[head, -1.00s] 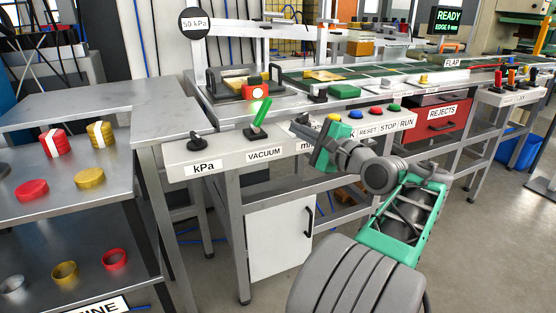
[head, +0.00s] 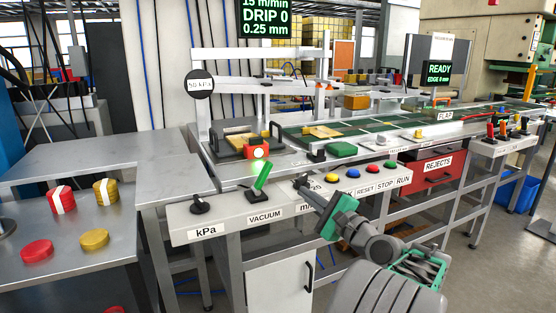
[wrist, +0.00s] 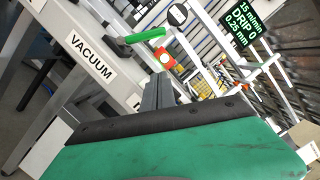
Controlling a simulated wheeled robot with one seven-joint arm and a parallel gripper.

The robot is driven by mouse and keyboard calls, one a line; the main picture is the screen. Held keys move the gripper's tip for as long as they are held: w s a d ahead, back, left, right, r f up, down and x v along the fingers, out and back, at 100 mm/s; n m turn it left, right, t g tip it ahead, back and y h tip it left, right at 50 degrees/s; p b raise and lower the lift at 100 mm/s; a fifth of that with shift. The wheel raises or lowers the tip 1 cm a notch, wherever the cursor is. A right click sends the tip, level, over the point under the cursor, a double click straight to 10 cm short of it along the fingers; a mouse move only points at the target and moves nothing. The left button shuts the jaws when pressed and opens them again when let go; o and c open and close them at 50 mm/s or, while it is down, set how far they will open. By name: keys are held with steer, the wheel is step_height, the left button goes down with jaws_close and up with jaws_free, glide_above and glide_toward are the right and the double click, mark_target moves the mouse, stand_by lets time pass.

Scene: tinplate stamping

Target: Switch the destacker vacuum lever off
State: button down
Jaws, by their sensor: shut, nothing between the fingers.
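The vacuum lever (head: 262,176) has a bright green handle on a dark base, above the VACUUM label (head: 265,216) on the grey front panel. Its handle leans up and to the right in the head view. The lever also shows in the wrist view (wrist: 146,35), with its handle pointing right, near the VACUUM label (wrist: 92,58). My gripper (head: 303,186) is to the right of the lever, in front of the panel and apart from the handle. In the wrist view its fingers (wrist: 157,92) are together and empty, below the lever.
A black kPa knob (head: 200,205) is left of the lever. Coloured push buttons (head: 354,173) line the panel to the right. A red lamp box (head: 257,152) stands behind the lever. A round gauge (head: 200,84) hangs above. Space in front of the panel is open.

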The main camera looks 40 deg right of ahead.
mark_target(289, 195)
steer(key=w, duration=0.2)
steer(key=w+p, duration=0.1)
steer(key=w, duration=0.2)
steer(key=w+p, duration=0.1)
steer(key=w, duration=0.1)
steer(key=shift+w+d+r, duration=0.15)
steer(key=shift+r, duration=0.15)
steer(key=shift+w+a+r+b, duration=0.25)
steer(key=shift+a+r, duration=0.15)
steer(key=shift+a, duration=0.15)
steer(key=shift+w+a+r+b, duration=0.1)
steer(key=shift+w+a+r, duration=0.1)
steer(key=shift+a+r, duration=0.3)
steer(key=shift+w+a+r, duration=0.15)
steer(key=shift+a+r, duration=0.05)
steer(key=shift+a, duration=0.3)
